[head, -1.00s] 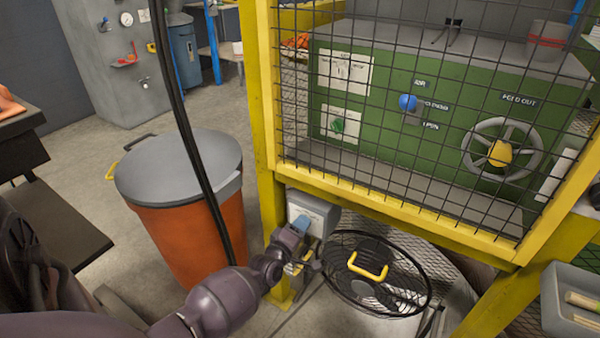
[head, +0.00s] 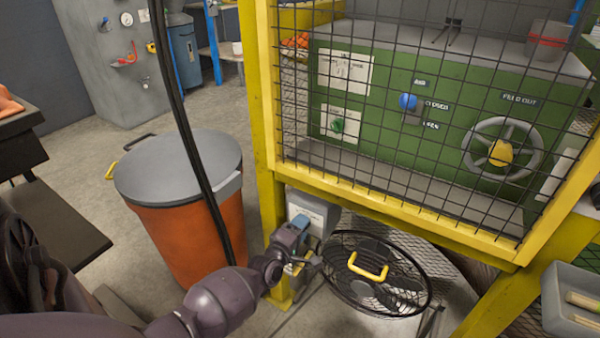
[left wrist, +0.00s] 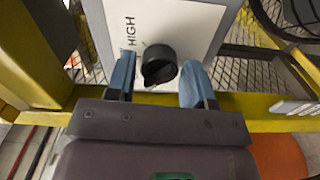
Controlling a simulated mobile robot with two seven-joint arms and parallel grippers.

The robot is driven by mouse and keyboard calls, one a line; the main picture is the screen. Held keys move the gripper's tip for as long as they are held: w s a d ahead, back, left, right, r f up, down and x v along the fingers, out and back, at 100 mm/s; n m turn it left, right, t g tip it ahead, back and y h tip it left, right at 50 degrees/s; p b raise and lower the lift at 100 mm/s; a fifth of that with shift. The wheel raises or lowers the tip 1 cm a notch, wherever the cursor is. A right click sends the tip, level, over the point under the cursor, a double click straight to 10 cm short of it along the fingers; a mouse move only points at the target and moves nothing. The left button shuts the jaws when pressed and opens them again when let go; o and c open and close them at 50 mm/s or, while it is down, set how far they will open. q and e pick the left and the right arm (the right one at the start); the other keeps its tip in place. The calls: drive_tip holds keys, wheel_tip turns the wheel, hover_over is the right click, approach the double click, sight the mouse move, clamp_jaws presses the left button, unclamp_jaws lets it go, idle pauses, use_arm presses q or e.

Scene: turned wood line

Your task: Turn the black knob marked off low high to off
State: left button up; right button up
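The black knob (left wrist: 160,65) sits on a white plate (left wrist: 190,22) on the front of a light grey box (head: 318,212) on the yellow post. In the left wrist view the word HIGH reads sideways, left of the knob; no other marks are readable, and I cannot tell which mark the knob points to. My left gripper (left wrist: 158,84) is open, with one blue-tipped finger on each side of the knob and gaps between. In the head view my left gripper (head: 297,242) is in front of the box and hides the knob. My right gripper is not in view.
A yellow-framed mesh guard (head: 420,110) stands above the box, with a green machine (head: 390,140) behind it. A round black fan cage (head: 375,275) is close on the right. An orange bin (head: 185,235) and a hanging black cable (head: 185,125) are on the left.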

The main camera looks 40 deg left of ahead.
use_arm(q)
drive_tip(key=shift+o, duration=1.1)
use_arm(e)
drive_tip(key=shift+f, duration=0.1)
use_arm(q)
drive_tip(key=shift+s, duration=0.1)
drive_tip(key=p+v, duration=0.2)
drive_tip(key=v, duration=0.8)
drive_tip(key=shift+s, duration=0.3)
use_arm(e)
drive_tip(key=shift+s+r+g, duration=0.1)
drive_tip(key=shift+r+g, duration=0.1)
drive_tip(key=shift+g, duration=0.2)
use_arm(q)
drive_tip(key=shift+d, duration=0.15)
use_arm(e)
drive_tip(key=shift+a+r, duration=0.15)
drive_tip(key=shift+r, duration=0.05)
